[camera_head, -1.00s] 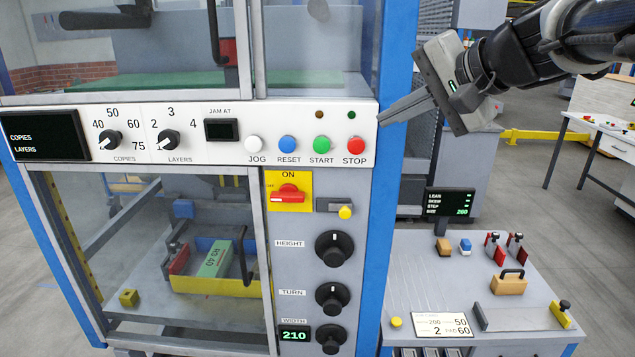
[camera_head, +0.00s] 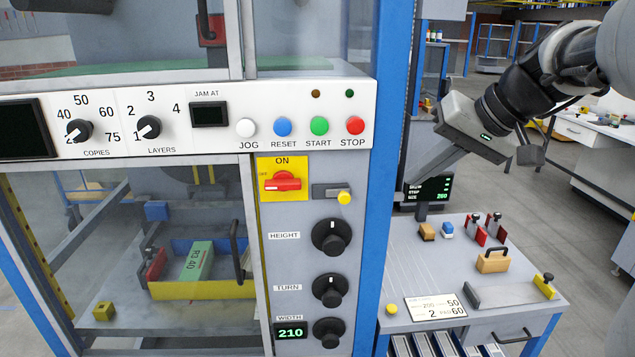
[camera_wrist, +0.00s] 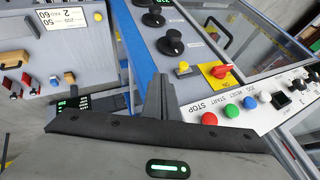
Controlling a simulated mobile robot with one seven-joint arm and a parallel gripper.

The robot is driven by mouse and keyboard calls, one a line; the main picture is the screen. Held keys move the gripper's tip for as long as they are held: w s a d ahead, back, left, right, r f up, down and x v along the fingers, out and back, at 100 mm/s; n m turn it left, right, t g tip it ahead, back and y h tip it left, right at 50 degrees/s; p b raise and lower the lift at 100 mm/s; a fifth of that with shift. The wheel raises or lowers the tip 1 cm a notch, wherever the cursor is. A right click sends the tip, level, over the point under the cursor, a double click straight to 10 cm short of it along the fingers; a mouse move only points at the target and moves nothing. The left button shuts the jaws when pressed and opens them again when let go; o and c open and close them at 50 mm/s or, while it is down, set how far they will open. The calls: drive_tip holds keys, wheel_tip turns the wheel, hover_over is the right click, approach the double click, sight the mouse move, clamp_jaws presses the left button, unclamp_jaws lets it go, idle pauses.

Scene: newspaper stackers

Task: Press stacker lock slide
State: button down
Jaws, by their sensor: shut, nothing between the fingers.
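The lock slide is a small grey plate with a yellow knob (camera_head: 344,197) on the stacker's grey front panel (camera_head: 371,200). It sits right of the red switch on its yellow plate and above the HEIGHT dial. In the wrist view the yellow knob (camera_wrist: 183,67) is just beyond the fingertips, to their right. My gripper (camera_head: 401,194) is shut and empty. Its fingers point down and left, to the right of the blue post, in the head view. In the wrist view the closed fingers (camera_wrist: 159,80) point toward the panel. I see no contact with the knob.
The red ON switch (camera_head: 283,182) is close left of the slide. The STOP button (camera_head: 355,125) and other buttons are above, with black dials (camera_head: 331,237) below. A blue post (camera_head: 393,80) edges the panel. A side table (camera_head: 440,250) with small blocks stands right.

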sight(345, 196)
drive_tip(key=w+a+f, duration=0.3)
drive_tip(key=a+f, duration=0.1)
drive_tip(key=a, duration=0.1)
drive_tip(key=w+a+f, duration=0.2)
drive_tip(key=a+f, duration=0.1)
drive_tip(key=shift+w, duration=0.35)
drive_tip(key=shift+a, duration=2)
drive_tip(key=shift+f, duration=0.1)
